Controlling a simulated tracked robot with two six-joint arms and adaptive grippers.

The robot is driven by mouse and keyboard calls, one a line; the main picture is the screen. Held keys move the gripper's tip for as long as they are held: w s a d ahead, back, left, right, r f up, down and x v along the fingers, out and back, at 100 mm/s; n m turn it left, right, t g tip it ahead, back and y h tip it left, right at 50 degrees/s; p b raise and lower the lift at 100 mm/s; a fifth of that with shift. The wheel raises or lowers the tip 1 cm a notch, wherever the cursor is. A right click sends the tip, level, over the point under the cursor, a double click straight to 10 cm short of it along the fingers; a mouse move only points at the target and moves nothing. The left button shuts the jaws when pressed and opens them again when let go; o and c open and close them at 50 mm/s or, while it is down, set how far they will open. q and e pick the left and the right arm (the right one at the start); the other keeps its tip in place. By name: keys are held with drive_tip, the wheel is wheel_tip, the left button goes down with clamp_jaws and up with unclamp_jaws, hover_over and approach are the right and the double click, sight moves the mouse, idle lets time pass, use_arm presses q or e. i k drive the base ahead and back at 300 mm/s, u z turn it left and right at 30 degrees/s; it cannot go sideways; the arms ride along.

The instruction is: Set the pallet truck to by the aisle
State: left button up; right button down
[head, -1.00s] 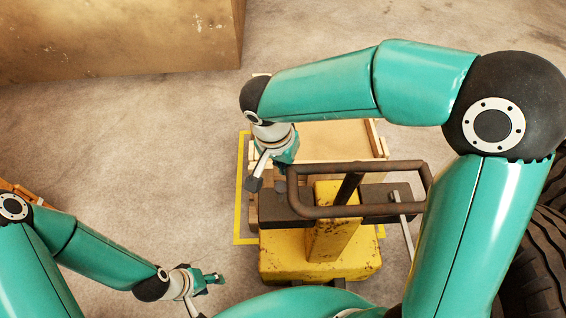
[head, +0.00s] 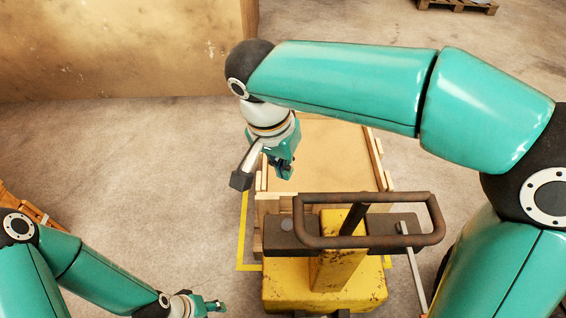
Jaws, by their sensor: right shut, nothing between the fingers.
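The yellow pallet truck (head: 328,279) stands low in the middle of the head view, its paint worn. Its dark looped handle (head: 417,240) faces me. A wooden pallet or crate with a flat tan top (head: 325,160) lies just beyond the truck's body. My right gripper (head: 283,168) is shut and empty, above the left edge of the wooden load and to the left of the handle, apart from the handle. My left gripper (head: 214,307) is low at the left, to the left of the truck and apart from it; its fingers are too small to judge.
Yellow floor lines (head: 242,240) frame the truck and its load. A large tan box (head: 120,50) stands at the upper left. A wooden pallet (head: 458,5) lies at the top right. An orange-brown wooden thing (head: 28,208) is at the left edge. Bare floor lies left of the truck.

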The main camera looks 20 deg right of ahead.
sight(330, 262)
drive_tip(key=k, duration=1)
